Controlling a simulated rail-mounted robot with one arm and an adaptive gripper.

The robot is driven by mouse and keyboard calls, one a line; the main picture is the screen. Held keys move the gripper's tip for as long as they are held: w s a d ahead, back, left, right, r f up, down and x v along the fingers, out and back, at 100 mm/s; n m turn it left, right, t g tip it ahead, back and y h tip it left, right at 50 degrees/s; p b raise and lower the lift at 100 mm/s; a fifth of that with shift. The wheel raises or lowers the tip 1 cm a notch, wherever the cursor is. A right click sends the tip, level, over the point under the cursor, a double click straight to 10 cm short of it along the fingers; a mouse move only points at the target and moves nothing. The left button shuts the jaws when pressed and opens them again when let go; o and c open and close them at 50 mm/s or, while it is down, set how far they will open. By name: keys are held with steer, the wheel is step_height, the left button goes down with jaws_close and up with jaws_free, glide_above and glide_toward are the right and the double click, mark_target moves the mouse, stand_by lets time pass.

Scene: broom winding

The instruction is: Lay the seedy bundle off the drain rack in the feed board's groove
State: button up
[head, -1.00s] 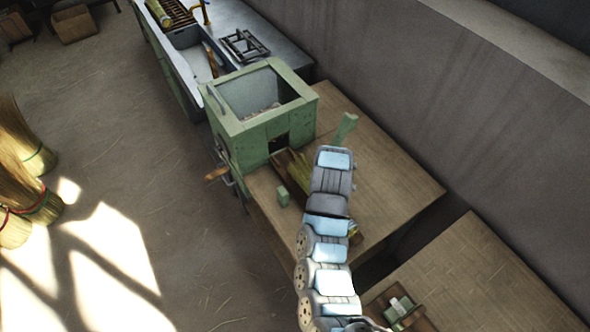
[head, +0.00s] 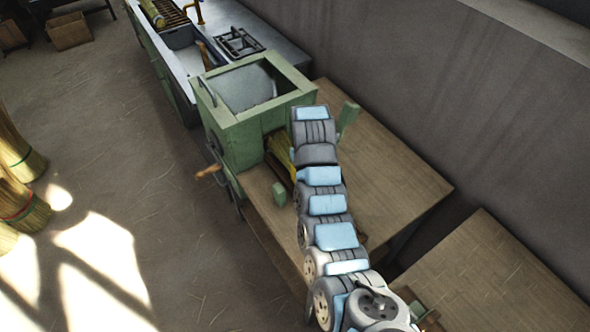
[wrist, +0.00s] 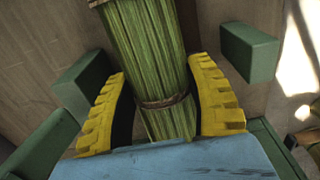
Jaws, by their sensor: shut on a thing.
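My gripper (wrist: 173,108) has yellow ridged fingers closed on both sides of a green stalk bundle (wrist: 148,50) with a dark tie band. In the head view the held bundle (head: 281,152) shows partly at the front opening of the green box machine (head: 240,150), over the feed board (head: 258,190). Green posts (wrist: 250,52) (wrist: 82,84) stand on either side of the bundle in the wrist view. Another yellow-green bundle (head: 153,12) lies on the drain rack (head: 170,12) by the sink.
The machine has a side crank with a wooden handle (head: 208,172). A black rack (head: 239,42) sits on the counter beyond. A second table (head: 490,270) stands at the right across a gap. Upright straw bundles (head: 22,205) stand on the floor at the left.

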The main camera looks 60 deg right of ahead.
steer(key=shift+w+d+f+b, duration=0.2)
steer(key=shift+w+d+b, duration=0.05)
steer(key=shift+w+b, duration=0.1)
steer(key=shift+w+d+r, duration=0.15)
steer(key=shift+w+r, duration=0.1)
steer(key=shift+w+d, duration=0.25)
steer(key=shift+w, duration=0.3)
steer(key=shift+w+d+b, duration=0.35)
steer(key=shift+w+d, duration=0.1)
steer(key=shift+w, duration=0.3)
steer(key=shift+w+d+b, duration=0.3)
steer(key=shift+w+d, duration=0.1)
steer(key=shift+w, duration=0.3)
steer(key=shift+f, duration=0.8)
steer(key=shift+f, duration=0.15)
steer(key=o, duration=1.1)
steer(key=shift+o, duration=0.2)
